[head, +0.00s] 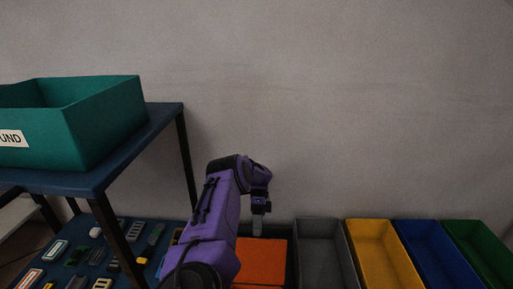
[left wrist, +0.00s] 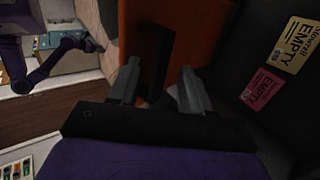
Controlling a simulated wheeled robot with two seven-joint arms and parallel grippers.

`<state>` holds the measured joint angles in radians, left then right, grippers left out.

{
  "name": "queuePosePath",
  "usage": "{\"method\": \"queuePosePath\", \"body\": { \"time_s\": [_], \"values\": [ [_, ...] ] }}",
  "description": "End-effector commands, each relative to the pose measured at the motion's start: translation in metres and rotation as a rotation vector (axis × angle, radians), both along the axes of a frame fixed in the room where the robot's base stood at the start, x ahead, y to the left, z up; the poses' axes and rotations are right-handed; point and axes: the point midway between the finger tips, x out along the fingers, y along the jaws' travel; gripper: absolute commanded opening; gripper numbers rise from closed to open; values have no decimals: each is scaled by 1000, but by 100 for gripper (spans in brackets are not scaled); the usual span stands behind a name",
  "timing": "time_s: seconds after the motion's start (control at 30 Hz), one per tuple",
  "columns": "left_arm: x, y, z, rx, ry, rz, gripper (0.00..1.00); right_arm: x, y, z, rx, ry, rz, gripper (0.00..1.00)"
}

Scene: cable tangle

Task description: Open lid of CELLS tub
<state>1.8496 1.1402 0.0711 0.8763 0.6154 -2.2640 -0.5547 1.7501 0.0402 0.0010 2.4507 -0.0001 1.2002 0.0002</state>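An orange lid or panel (head: 262,262) lies flat low in the middle of the head view. It also fills the top middle of the left wrist view (left wrist: 205,25), with a dark bar-shaped handle (left wrist: 155,55) on it. I cannot read a CELLS label. My left gripper (head: 259,222) points down over the orange surface's far edge. In the left wrist view the left gripper (left wrist: 160,76) has its fingers apart, one on each side of the handle's near end. I see no clear contact. A purple arm of mine shows at the upper left there; its gripper is unclear.
Open grey (head: 322,252), yellow (head: 382,258), blue (head: 436,254) and green (head: 480,248) bins stand to the right. A dark table (head: 160,122) with a teal bin (head: 105,120) is at left, above a board (head: 125,262) of small parts. Two EMPTY labels (left wrist: 296,42) show in the left wrist view.

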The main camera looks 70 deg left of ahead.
Motion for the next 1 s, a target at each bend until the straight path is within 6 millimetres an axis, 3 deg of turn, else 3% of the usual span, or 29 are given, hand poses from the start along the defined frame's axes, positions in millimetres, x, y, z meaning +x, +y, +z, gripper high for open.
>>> {"method": "queuePosePath", "body": {
  "time_s": [0.03,0.1,0.33,0.5,0.7,1.0],
  "values": [
    [0,-5,29,-2,-8,1,49,1,0,27,-1,-1,1,43],
    [-4,-16,44,-3,-11,-2,49,0,0,46,-2,0,1,43],
    [-21,-50,90,-2,-15,-5,49,0,0,104,-1,0,0,43],
    [-42,-90,107,-2,-13,-8,49,0,0,140,-1,0,0,43],
    [-57,-118,113,0,-13,-8,49,1,0,155,-1,0,0,43],
    [-60,-125,112,2,-14,-4,49,0,0,155,-1,0,0,43]
  ]
}}
